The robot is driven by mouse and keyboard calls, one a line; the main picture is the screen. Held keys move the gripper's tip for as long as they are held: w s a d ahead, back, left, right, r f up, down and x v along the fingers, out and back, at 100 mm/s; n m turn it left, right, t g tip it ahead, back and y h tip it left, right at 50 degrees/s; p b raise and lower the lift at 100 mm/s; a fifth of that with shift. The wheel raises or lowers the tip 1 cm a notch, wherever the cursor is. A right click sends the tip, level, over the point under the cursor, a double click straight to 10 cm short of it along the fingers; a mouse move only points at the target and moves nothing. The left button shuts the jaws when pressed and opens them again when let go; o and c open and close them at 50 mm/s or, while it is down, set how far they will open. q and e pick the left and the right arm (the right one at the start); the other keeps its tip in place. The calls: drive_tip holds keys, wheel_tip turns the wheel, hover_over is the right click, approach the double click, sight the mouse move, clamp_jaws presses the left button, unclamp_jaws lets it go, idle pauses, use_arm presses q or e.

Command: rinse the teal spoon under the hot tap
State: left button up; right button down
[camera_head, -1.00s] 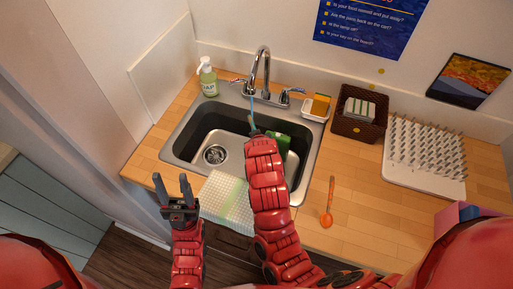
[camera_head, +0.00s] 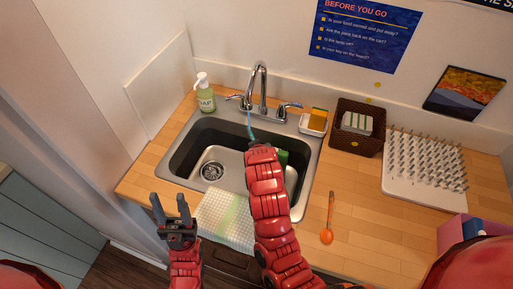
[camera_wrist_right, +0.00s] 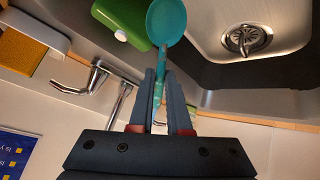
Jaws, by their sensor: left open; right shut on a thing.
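The teal spoon (camera_wrist_right: 166,22) is in my right gripper (camera_wrist_right: 160,76), which is shut on its handle; the bowl points away from the fingers. In the head view a thin teal part of the spoon (camera_head: 250,126) shows past my right arm, over the back of the sink; that arm hides the gripper there. The chrome tap (camera_head: 262,88) stands behind the sink, with a left lever (camera_head: 235,98) and a right lever (camera_head: 290,105). No water stream is visible. My left gripper (camera_head: 169,207) is open and empty, in front of the counter's front left.
The sink (camera_head: 187,145) holds a green object (camera_wrist_right: 122,18). A soap bottle (camera_head: 206,94) stands behind left. A sponge dish (camera_head: 313,123), brown basket (camera_head: 345,137) and spiked drying rack (camera_head: 425,170) are right. A cloth (camera_head: 226,217) and orange spoon (camera_head: 327,235) lie in front.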

drive_tip(key=shift+s+d, duration=0.1)
drive_tip(key=shift+d, duration=0.45)
drive_tip(key=shift+a, duration=0.1)
drive_tip(key=shift+a, duration=0.5)
drive_tip(key=shift+d, duration=0.6)
drive_tip(key=shift+a+b, duration=0.2)
drive_tip(key=shift+b, duration=0.1)
drive_tip(key=shift+a, duration=0.4)
